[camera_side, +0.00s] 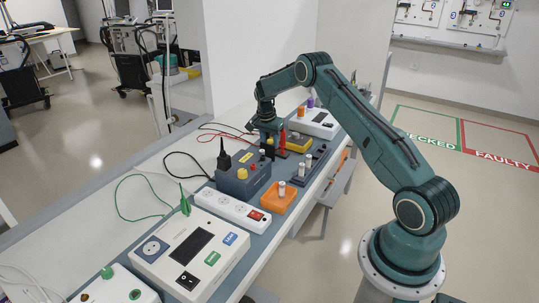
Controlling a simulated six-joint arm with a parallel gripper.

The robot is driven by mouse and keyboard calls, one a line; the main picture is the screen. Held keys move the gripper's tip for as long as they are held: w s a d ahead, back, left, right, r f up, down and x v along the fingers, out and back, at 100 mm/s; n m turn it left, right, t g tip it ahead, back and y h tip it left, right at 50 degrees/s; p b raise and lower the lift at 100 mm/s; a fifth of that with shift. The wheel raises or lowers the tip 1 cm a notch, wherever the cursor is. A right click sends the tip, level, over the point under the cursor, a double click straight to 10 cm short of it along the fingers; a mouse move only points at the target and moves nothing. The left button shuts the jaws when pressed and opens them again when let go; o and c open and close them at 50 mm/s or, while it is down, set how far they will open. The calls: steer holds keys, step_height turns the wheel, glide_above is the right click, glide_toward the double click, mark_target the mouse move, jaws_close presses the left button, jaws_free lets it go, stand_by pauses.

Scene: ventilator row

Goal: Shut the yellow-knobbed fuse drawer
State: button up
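A blue-grey box (229,184) stands on the bench near the middle of the row. A round yellow knob (242,173) shows on its front face, and a smaller yellow spot shows near its far end. I cannot tell which yellow part belongs to a fuse drawer, or how far any drawer stands out. My gripper (269,146) points down just beyond the box's far end, close to red and yellow parts there. Its fingertips are small and dark, so I cannot tell whether they are open, or touching anything.
A white power strip (230,207) and an orange tray (278,198) with white cylinders lie in front of the box. A white tester (188,252) stands nearer. A black plug (223,155) rises behind the box. Loose cables lie along the bench's left side.

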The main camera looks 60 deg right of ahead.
jaws_close()
